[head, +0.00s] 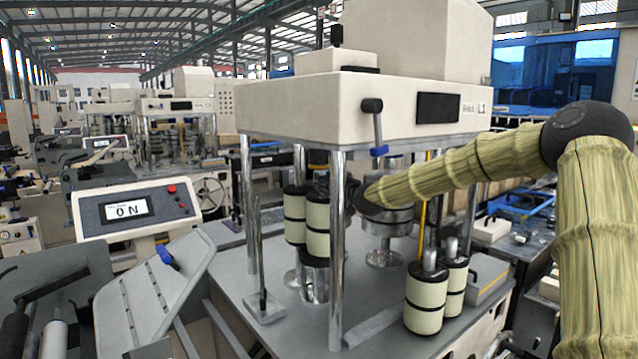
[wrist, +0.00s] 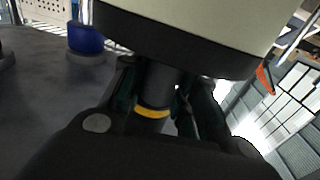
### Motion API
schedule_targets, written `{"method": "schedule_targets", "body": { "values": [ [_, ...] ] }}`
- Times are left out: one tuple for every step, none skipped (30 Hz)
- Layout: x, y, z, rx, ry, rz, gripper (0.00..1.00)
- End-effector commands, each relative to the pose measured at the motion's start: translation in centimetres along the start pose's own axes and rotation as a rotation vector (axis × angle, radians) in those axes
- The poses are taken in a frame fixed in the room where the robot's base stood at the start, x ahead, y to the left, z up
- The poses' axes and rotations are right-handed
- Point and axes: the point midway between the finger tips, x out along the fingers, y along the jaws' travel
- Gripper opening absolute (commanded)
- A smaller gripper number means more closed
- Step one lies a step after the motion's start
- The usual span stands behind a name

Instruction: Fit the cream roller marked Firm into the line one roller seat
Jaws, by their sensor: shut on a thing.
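My gripper (wrist: 160,105) is shut on a dark stem with a yellow band in the wrist view. A cream roller body with a black end (wrist: 190,35) fills the top of that view, joined to this stem. In the head view my gripper is mostly hidden behind a metal post, beside the tops of two cream rollers. The nearer roller (head: 318,228), with black bands, is upright above a shiny metal cylinder (head: 315,280); it appears to be the held one. The other roller (head: 295,215) stands just behind and left. No Firm marking is readable, and contact with the cylinder cannot be told.
Two more cream rollers (head: 426,300) stand at the front right of the grey machine table (head: 235,280). Metal posts (head: 337,260) carry the machine's white head (head: 340,105) and crowd the arm. A blue object (wrist: 85,38) shows in the wrist view.

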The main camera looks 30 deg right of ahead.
Motion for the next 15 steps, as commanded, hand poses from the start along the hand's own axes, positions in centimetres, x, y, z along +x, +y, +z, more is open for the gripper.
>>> {"method": "schedule_targets", "body": {
  "values": [
    [0.2,-0.1,-0.3,0.000,0.004,0.000,0.00],
    [0.2,-0.1,-0.3,0.000,0.004,0.000,0.00],
    [0.3,-0.1,-0.3,0.000,0.004,0.000,0.00],
    [0.3,-0.1,-0.3,0.000,0.003,0.000,0.00],
    [0.4,-0.1,-0.2,0.000,0.003,0.000,0.00],
    [0.6,-0.1,-0.3,0.000,0.003,0.000,0.00],
    [0.8,0.0,-0.3,-0.001,0.003,0.000,0.00],
    [1.0,0.0,-0.3,-0.001,0.003,0.001,0.00],
    [1.3,0.0,-0.4,-0.001,0.004,0.001,0.00],
    [1.6,0.0,-0.3,-0.001,0.003,0.001,0.00],
    [1.8,0.0,-0.3,-0.001,0.003,0.000,0.00],
    [2.2,0.0,-0.4,-0.001,0.004,0.001,0.00],
    [2.5,0.0,-0.4,-0.001,0.004,0.001,0.00],
    [2.7,0.0,-0.3,0.000,0.003,0.001,0.00],
    [3.0,0.0,-0.3,0.000,0.003,0.001,0.00]
  ]
}}
